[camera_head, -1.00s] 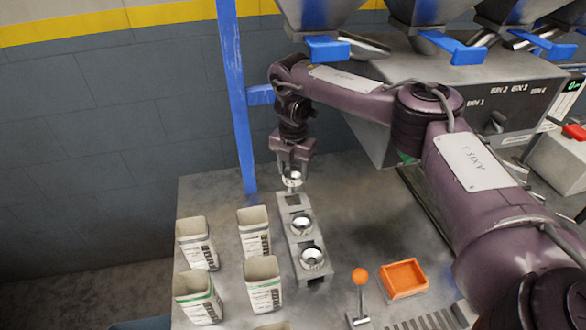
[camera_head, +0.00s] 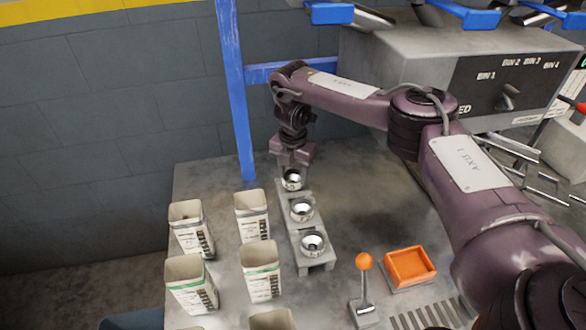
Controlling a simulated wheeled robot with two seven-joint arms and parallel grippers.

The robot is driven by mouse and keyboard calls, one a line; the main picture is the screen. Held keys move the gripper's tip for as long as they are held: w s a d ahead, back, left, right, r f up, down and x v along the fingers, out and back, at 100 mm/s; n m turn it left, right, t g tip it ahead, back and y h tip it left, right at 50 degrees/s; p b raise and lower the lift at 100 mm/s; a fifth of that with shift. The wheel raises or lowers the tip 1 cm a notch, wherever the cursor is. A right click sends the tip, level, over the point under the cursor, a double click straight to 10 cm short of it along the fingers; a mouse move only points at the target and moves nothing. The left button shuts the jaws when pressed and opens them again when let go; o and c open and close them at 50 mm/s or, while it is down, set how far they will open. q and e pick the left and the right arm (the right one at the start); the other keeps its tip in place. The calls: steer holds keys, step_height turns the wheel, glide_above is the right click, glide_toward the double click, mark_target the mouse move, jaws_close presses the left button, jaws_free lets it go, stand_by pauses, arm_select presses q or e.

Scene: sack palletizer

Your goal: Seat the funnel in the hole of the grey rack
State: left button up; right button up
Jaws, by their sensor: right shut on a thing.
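The grey rack (camera_head: 322,262) stands on the table, a narrow raised bar running away from me. Two shiny metal funnels sit in it, one in the middle (camera_head: 302,209) and one at the near end (camera_head: 313,243). My right gripper (camera_head: 292,170) is shut on a third metal funnel (camera_head: 292,182), upright at the rack's far end. That funnel covers the far hole; I cannot tell whether it is fully down in it. My left gripper is not in view.
Several open white cartons (camera_head: 258,272) stand left of the rack. An orange-knobbed lever (camera_head: 364,262) and an orange tray (camera_head: 410,266) are to its right. A blue post (camera_head: 236,95) rises behind, left of my arm. A grey control box (camera_head: 430,75) stands at the back right.

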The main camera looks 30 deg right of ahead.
steer(key=shift+f, duration=0.2)
steer(key=o, duration=1.1)
steer(key=shift+c, duration=0.2)
step_height(320, 180, up, 8)
steer(key=shift+f+p, duration=0.1)
steer(key=shift+p, duration=0.65)
